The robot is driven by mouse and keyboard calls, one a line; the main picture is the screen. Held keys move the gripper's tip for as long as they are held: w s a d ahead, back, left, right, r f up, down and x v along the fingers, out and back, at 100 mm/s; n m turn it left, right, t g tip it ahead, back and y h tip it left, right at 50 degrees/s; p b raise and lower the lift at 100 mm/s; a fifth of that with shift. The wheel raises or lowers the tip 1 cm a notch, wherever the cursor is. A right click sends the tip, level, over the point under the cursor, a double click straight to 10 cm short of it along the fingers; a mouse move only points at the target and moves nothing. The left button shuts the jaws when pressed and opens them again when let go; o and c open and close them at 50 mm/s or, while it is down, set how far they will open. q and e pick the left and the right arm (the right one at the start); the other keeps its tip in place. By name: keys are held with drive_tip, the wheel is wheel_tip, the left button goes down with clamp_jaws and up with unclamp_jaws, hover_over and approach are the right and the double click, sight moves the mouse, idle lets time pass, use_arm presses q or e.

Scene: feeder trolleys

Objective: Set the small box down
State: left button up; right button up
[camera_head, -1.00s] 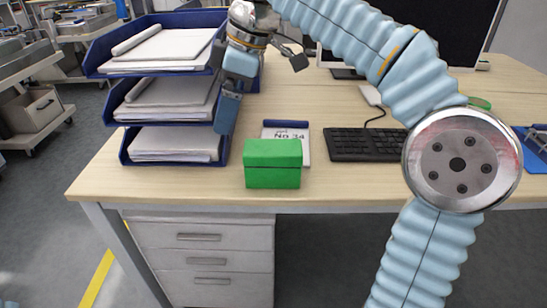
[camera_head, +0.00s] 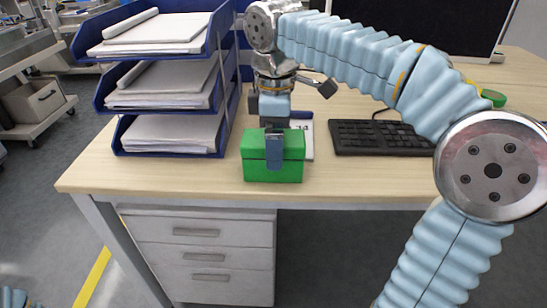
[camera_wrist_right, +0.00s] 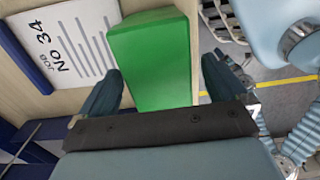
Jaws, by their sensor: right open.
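The small box (camera_head: 256,172) is green with a lid and stands upright on the desk near its front edge. My right gripper (camera_head: 275,158) comes down over it from above, one finger showing in front of the box and the other hidden behind it. In the right wrist view the green box (camera_wrist_right: 152,62) lies between the two spread fingers of the right gripper (camera_wrist_right: 160,72). The jaws are open; I cannot tell whether a finger touches the box. My left gripper is not in view.
A blue paper tray stack (camera_head: 165,120) stands left of the box. A sheet marked "No 34" (camera_wrist_right: 70,45) lies behind the box, partly hidden in the head view. A black keyboard (camera_head: 375,137) lies to the right. The desk's front edge (camera_head: 350,200) is close.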

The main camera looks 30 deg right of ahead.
wheel_tip(320, 180, down, 4)
drive_tip(key=shift+w+a+r, duration=0.1)
drive_tip(key=shift+w+r, duration=0.05)
drive_tip(key=shift+c, duration=0.3)
drive_tip(key=shift+r, duration=0.1)
drive_tip(key=c, duration=1.3)
